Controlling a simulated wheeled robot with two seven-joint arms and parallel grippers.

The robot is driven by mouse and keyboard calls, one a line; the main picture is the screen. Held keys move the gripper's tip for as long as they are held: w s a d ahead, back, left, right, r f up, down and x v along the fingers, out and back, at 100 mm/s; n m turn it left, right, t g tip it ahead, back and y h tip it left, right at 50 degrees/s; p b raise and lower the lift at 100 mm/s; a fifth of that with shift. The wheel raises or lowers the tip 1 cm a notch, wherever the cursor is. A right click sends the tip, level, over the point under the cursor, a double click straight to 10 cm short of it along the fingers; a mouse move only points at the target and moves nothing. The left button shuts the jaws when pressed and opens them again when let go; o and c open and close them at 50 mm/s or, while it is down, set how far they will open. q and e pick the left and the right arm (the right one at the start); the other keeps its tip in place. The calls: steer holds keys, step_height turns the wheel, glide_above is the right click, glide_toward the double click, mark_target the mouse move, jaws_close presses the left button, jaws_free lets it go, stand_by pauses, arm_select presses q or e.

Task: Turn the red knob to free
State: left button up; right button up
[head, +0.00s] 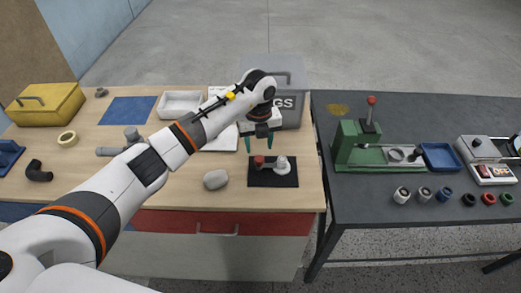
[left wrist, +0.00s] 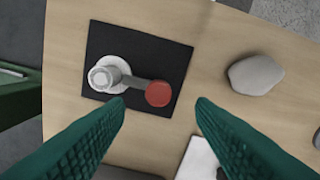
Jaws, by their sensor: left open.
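The red knob (head: 259,161) sits at the end of a grey lever arm on a white round pivot (head: 282,164), mounted on a black plate (head: 287,180) on the wooden bench. In the left wrist view the red knob (left wrist: 158,94) is right of the pivot (left wrist: 105,75), over the black plate (left wrist: 145,50). My left gripper (head: 259,145) is open and empty above the plate, behind the knob in the head view. Its two green fingers (left wrist: 160,112) are spread wide on either side below the knob, not visibly touching it. My right gripper is not in view.
A grey stone (head: 215,180) lies left of the plate. A white tray (head: 180,104), a blue mat (head: 127,110) and a yellow box (head: 45,104) stand further left. A dark table (head: 420,205) with a green press (head: 357,143) stands to the right.

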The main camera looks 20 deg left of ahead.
mark_target(259, 158)
arm_select(q)
step_height(259, 158, down, 4)
steer(key=shift+w+f+p, duration=0.1)
steer(key=shift+f+p, duration=0.1)
steer(key=shift+p, duration=0.35)
steer(key=shift+f, duration=0.7)
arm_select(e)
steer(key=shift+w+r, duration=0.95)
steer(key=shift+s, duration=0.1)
arm_select(q)
steer(key=shift+c, duration=0.8)
steer(key=c, duration=0.8)
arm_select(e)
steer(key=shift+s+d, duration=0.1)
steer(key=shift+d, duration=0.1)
